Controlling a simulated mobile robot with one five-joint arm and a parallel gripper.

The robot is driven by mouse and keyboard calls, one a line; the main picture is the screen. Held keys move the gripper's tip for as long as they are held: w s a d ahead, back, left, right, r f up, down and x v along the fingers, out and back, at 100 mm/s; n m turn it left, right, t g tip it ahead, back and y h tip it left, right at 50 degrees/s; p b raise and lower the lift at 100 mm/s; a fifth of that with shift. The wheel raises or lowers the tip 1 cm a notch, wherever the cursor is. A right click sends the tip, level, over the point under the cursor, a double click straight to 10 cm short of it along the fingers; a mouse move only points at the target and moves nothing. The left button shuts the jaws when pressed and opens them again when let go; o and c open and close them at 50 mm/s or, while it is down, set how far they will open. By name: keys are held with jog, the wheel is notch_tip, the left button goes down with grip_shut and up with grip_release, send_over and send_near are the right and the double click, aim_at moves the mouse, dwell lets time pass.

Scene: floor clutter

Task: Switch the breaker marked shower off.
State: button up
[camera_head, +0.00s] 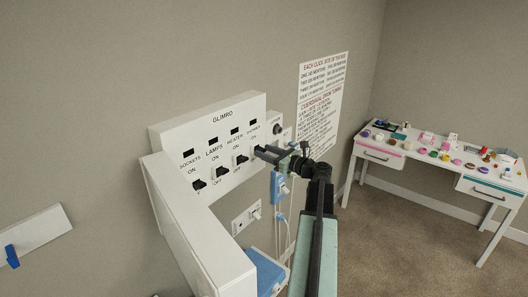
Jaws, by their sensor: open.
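A white breaker panel (172,132) headed GLIMRO stands against the wall with a row of black switches. The labels read SOCKETS, LAMPS and HEATER from the left; the fourth label, at the right, is too small to read surely but fits SHOWER. The sockets switch (199,185), lamps switch (221,173) and heater switch (241,160) show clearly. My gripper (264,152) is open, with its dark fingers reaching left to the panel at the fourth switch. The fingers largely hide that switch, so I cannot tell its position or whether they touch it.
A white ledge (185,225) runs out from the panel's left end. A socket plate (246,216) and a blue-and-white device (279,187) with cords are below. A printed notice (322,100) hangs at right. A cluttered white desk (422,168) stands beyond open carpet.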

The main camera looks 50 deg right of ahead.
jog(key=shift+w+a, duration=0.1)
jog(key=shift+w, duration=0.5)
grip_shut()
jog(key=shift+f+t+b, duration=0.3)
jog(key=shift+f+b, duration=0.25)
jog(key=shift+b, duration=0.7)
jog(key=t+b, duration=0.2)
jog(key=b, duration=0.2)
jog(key=t+b, duration=0.2)
jog(key=b, duration=0.3)
jog(key=shift+f, duration=0.4)
jog(key=shift+r, duration=0.1)
